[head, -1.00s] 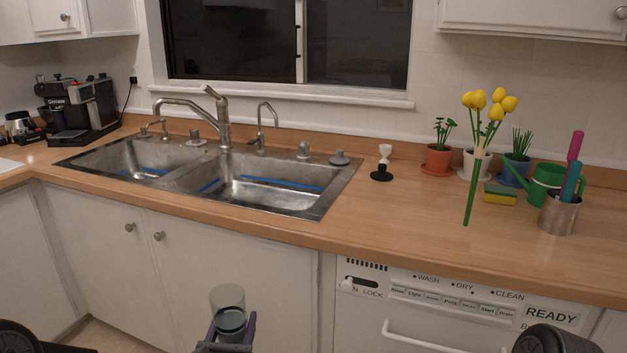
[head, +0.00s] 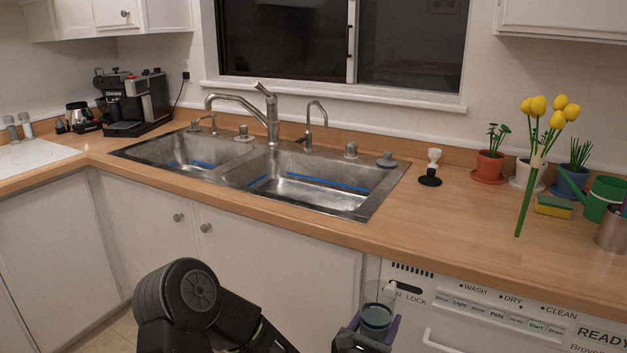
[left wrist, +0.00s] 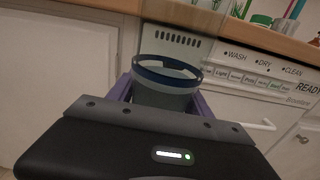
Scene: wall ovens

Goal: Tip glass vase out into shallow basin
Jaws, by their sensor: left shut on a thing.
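The clear glass vase (head: 377,312) is upright in my left gripper (head: 368,332), in front of the dishwasher's left edge and below counter height. In the left wrist view the vase (left wrist: 166,88) sits between the purple fingers, which are shut around it. A dark blue ring and pale contents show inside; I cannot tell exactly what they are. The metal sink (head: 365,207), with two basins, is set in the counter behind and left of the vase, well apart from it. I cannot tell which basin is the shallow one. My right gripper is not in view.
A faucet (head: 271,122) rises behind the sink. Yellow tulips (head: 537,145), potted plants (head: 489,166), a sponge (head: 553,206) and a green watering can (head: 603,197) stand at right. The dishwasher handle (head: 455,345) sticks out.

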